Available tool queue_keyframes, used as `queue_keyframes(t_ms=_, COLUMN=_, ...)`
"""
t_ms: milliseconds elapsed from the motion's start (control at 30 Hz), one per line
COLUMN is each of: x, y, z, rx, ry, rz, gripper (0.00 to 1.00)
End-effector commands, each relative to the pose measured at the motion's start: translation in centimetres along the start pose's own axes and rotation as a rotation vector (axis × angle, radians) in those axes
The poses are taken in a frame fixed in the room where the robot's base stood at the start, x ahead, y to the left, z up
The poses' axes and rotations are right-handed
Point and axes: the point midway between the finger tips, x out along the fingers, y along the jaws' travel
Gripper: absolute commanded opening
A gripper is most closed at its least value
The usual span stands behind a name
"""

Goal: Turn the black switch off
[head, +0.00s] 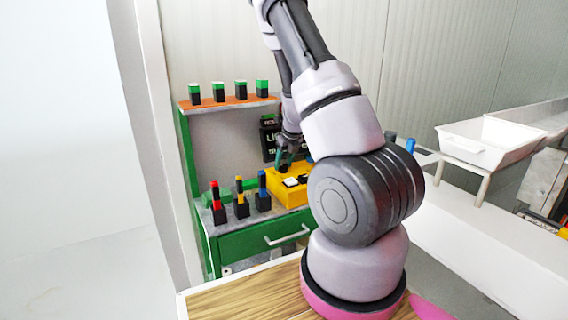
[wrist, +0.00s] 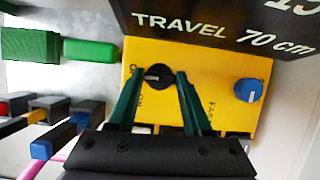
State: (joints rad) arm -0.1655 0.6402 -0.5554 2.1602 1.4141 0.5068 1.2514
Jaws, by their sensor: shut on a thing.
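The black switch (wrist: 157,76) is a round knob with a pale pointer line on the yellow panel (wrist: 215,65) in the wrist view. The pointer lies roughly horizontal. Small dark lettering beside it is hard to read. My gripper (wrist: 159,78) has its two dark green fingers on either side of the switch and is shut on it. In the head view, my gripper (head: 288,158) reaches down to the yellow box (head: 281,203); the switch itself is hard to make out there.
A blue knob (wrist: 249,90) sits right of the switch. A black sign (wrist: 230,18) reading "TRAVEL 70 cm" stands behind the panel. A green cylinder (wrist: 91,50) lies to the left. In the head view, several coloured pieces stand on the bench left of the box, above a green drawer (head: 262,240).

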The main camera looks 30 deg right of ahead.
Motion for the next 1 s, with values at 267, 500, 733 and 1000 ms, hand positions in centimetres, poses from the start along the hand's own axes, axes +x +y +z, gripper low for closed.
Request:
queue_keyframes(t_ms=267, x=-0.05, y=-0.04, z=0.1, rx=0.051, ry=-0.002, rz=-0.022, gripper=0.0)
queue_keyframes(t_ms=500, x=-0.05, y=-0.05, z=0.1, rx=0.055, ry=-0.002, rz=-0.024, gripper=0.0)
queue_keyframes(t_ms=733, x=-0.05, y=-0.05, z=0.1, rx=0.055, ry=-0.002, rz=-0.023, gripper=0.62)
queue_keyframes(t_ms=1000, x=-0.06, y=0.0, z=0.06, rx=0.054, ry=-0.001, rz=-0.023, gripper=0.62)
